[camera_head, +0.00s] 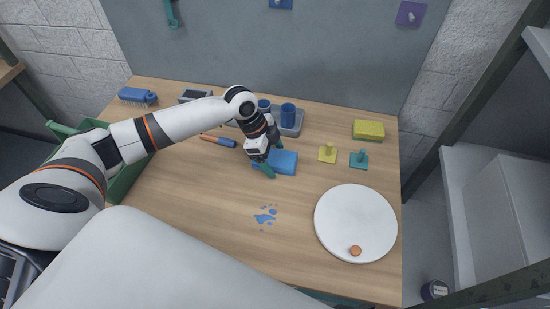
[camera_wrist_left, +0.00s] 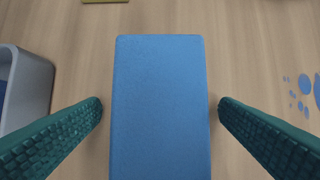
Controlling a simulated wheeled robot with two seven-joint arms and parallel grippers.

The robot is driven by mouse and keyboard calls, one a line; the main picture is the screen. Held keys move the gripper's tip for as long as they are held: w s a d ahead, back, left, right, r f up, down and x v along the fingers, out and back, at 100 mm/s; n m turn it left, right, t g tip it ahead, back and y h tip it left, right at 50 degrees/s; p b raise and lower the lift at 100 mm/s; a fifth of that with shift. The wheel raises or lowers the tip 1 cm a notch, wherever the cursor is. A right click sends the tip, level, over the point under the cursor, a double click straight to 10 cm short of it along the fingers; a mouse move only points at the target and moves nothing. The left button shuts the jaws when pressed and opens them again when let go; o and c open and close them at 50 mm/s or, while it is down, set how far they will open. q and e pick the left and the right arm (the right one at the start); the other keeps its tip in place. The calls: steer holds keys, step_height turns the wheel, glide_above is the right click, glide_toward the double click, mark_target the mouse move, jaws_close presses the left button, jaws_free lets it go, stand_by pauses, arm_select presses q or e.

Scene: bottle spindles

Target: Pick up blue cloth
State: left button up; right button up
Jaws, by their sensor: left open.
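The blue cloth (camera_head: 285,162) is a flat, folded-looking blue rectangle on the wooden table, towards the back middle. In the left wrist view the blue cloth (camera_wrist_left: 160,105) lies lengthwise between the two green fingers. My left gripper (camera_head: 267,160) is over the left part of the cloth and hides some of it. In the left wrist view the left gripper (camera_wrist_left: 160,108) is open, with one finger on each side of the cloth and a visible gap to both long edges. My right gripper is not in view.
A grey tray (camera_head: 296,131) with blue cups (camera_head: 288,115) stands behind the cloth. A blue-handled tool (camera_head: 218,140) lies to its left. Yellow (camera_head: 327,153) and teal (camera_head: 358,159) knobbed pieces lie to its right. A white round plate (camera_head: 345,215) and blue spots (camera_head: 265,216) are nearer.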

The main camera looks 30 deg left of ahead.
mark_target(273, 157)
arm_select(q)
steer(key=c, duration=1.1)
step_height(273, 157, up, 10)
steer(key=shift+r+b, duration=0.1)
steer(key=shift+b, duration=0.65)
steer(key=o, duration=0.5)
steer(key=c, duration=0.4)
